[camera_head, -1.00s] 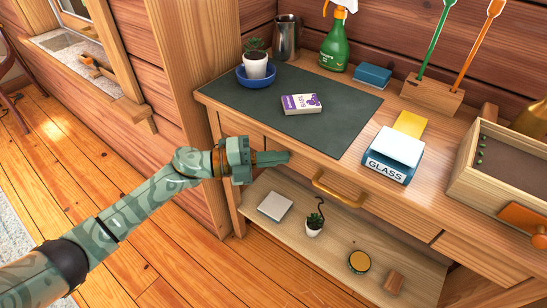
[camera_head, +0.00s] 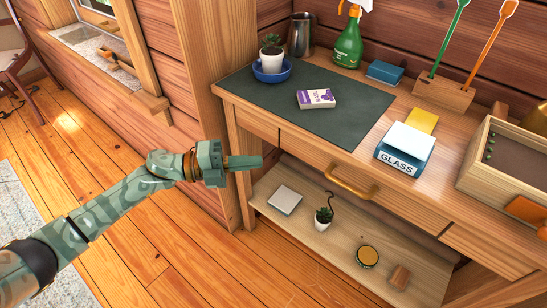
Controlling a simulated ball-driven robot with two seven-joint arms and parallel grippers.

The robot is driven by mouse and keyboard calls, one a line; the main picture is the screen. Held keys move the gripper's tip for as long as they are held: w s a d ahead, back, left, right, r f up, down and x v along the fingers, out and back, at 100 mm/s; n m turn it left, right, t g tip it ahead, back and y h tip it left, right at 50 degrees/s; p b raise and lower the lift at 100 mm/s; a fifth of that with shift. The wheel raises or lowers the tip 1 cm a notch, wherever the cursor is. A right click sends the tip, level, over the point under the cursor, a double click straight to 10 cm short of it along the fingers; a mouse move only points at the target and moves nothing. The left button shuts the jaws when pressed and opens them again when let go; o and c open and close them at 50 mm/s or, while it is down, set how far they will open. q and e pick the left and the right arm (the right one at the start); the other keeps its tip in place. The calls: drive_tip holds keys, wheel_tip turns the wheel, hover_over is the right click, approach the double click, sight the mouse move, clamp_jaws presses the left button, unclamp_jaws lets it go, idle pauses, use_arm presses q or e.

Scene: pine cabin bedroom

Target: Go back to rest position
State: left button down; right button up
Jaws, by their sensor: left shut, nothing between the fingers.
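My left arm comes in from the left in the head view, and its green patterned gripper (camera_head: 247,162) is shut and empty. It points right, in front of the left end of the wooden desk (camera_head: 300,139), below the level of the desktop. No thing is between its fingers. My right gripper is not in view.
On the desk are a dark mat (camera_head: 345,115), a potted succulent (camera_head: 271,54), a seed packet (camera_head: 316,99), a green spray bottle (camera_head: 349,42), a GLASS box (camera_head: 402,150) and a wooden crate (camera_head: 500,185). A lower shelf (camera_head: 325,240) holds small items. Open floor (camera_head: 150,240) lies left.

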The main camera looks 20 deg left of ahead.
use_arm(q)
drive_tip(key=shift+v, duration=1.7)
